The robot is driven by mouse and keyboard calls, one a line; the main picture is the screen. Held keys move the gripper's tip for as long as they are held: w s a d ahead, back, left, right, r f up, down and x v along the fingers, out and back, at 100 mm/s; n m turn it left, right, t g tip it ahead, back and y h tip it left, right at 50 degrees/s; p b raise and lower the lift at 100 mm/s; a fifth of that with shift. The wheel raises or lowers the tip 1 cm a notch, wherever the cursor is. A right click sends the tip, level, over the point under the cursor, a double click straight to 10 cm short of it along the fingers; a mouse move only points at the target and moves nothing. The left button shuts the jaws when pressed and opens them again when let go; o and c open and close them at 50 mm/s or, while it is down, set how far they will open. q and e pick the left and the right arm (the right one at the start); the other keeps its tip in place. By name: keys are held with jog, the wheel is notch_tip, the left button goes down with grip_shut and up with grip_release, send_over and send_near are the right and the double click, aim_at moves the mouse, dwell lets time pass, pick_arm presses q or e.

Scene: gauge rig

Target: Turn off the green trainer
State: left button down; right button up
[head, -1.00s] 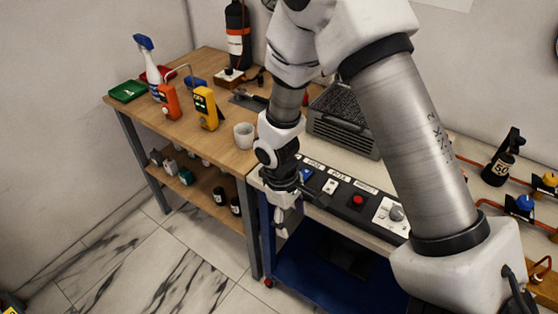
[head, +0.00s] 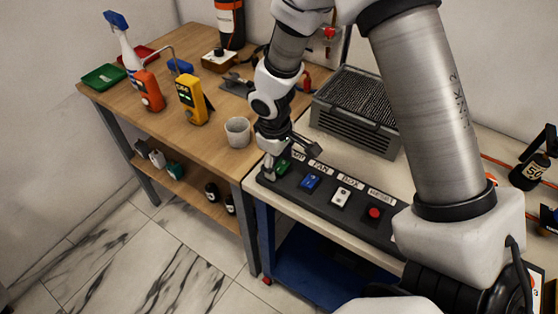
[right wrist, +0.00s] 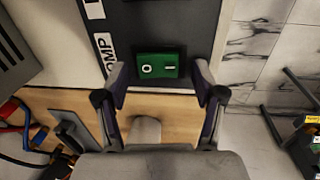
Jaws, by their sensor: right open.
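A green rocker switch (head: 283,166) sits at the left end of a black control panel (head: 325,200). The right wrist view shows the green switch (right wrist: 158,66) close up, marked O on its left and I on its right. I cannot tell which side is pressed in. My right gripper (head: 289,161) is open and empty, pointing down over this switch. In the right wrist view its fingertips (right wrist: 160,74) stand either side of the switch's near edge; I cannot tell whether they touch. A label beside the switch partly reads "OMP". My left gripper is not in view.
A blue switch (head: 311,181), a white switch (head: 340,197) and a red button (head: 375,213) follow along the panel. A grey ribbed box (head: 355,115) stands behind it. A white cup (head: 237,132) is close by on the wooden bench (head: 205,143).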

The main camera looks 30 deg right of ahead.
jog(key=shift+w+f, duration=0.1)
jog(key=shift+s, duration=0.2)
jog(key=shift+s+r, duration=0.2)
jog(key=shift+r, duration=0.1)
jog(key=shift+c, duration=1)
jog(key=c, duration=1.1)
jog(key=shift+a+r, duration=0.15)
jog(key=shift+a, duration=0.15)
grip_shut()
jog(key=shift+w, duration=0.1)
jog(key=shift+d, duration=0.15)
